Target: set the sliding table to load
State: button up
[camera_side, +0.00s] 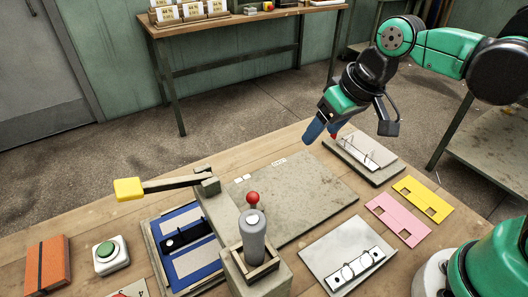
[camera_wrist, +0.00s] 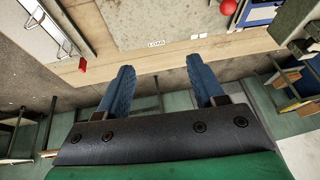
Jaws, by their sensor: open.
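A flat grey plate (camera_side: 310,200) lies in the middle of the wooden bench. Its far edge carries a small white label, which reads LOAD in the wrist view (camera_wrist: 156,44). A red ball knob (camera_side: 253,197) shows behind a grey cylinder near the plate's left side; a red ball also shows at the top of the wrist view (camera_wrist: 228,7). Which part slides is not clear to me. My gripper (camera_side: 321,135) is open and empty, its blue fingers beyond the far edge of the plate. In the wrist view, nothing is between the fingers (camera_wrist: 160,68).
A board with a wire clip (camera_side: 366,157) and a red tab (camera_wrist: 82,65) lies by my gripper. The grey cylinder (camera_side: 254,240) stands in front. Pink (camera_side: 398,219) and yellow (camera_side: 422,194) cards lie right.

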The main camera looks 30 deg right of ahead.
aim_at(254, 193)
jog(key=shift+w+a+f+n+g+y, duration=0.15)
jog(key=shift+w+a+f+n+g, duration=0.45)
jog(key=shift+a+f, duration=1.25)
jog(key=shift+w+a+f+m+g+y, duration=0.1)
jog(key=shift+w+a+f+g, duration=0.15)
jog(key=shift+a+f+g, duration=1.15)
jog(key=shift+w+a+f+n+g+y, duration=0.15)
jog(key=shift+w+a+f+n+g, duration=0.2)
jog(key=shift+a+f, duration=1.9)
jog(key=shift+a+r, duration=0.3)
jog(key=shift+r, duration=0.05)
jog(key=shift+c, duration=0.2)
grip_shut()
